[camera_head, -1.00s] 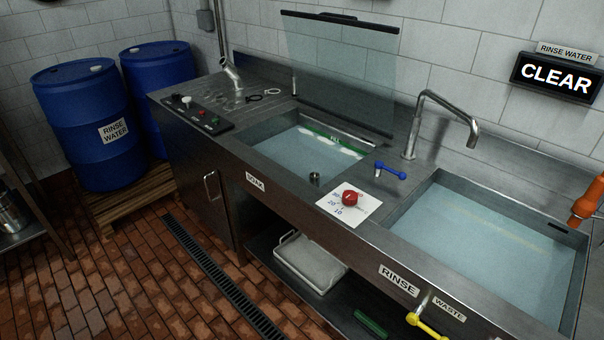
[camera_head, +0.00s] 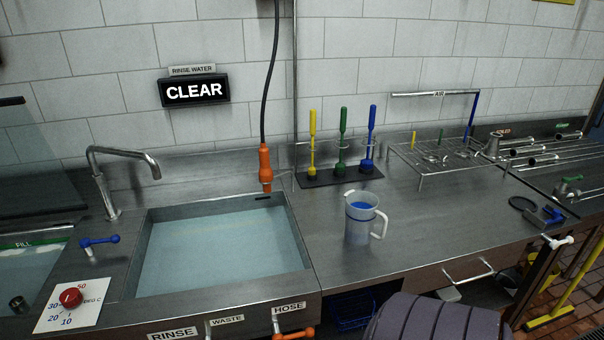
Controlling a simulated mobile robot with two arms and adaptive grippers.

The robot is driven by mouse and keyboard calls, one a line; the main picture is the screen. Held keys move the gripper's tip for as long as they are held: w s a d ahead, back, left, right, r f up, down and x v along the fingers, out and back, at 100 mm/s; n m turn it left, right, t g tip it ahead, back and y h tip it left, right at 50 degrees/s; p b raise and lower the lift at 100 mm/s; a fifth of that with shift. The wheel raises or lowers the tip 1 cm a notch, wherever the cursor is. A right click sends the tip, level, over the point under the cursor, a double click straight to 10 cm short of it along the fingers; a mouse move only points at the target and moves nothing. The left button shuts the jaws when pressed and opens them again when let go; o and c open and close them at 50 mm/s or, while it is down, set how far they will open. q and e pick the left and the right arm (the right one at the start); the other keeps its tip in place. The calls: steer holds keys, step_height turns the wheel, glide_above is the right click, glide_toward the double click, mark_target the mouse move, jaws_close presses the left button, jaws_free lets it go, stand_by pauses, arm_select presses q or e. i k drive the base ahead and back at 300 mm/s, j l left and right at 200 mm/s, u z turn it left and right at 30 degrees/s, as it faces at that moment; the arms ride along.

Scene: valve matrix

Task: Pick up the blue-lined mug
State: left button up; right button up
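A pale mug (camera_head: 360,222) stands upright on the steel counter (camera_head: 420,238), right of the rinse basin. It shows blue inside its mouth and a blue band around its upper body. Its handle points to the right. Nothing touches it and its front is unobstructed. Neither of my grippers shows in the head view.
The water-filled rinse basin (camera_head: 220,245) lies left of the mug. An orange hose nozzle (camera_head: 265,167) hangs at the basin's back. Yellow, green and blue brushes (camera_head: 342,142) stand in a rack behind the mug. A wire rack (camera_head: 450,155) stands back right. The counter around the mug is clear.

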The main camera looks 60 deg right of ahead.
mark_target(366, 222)
steer(key=z, duration=2.2)
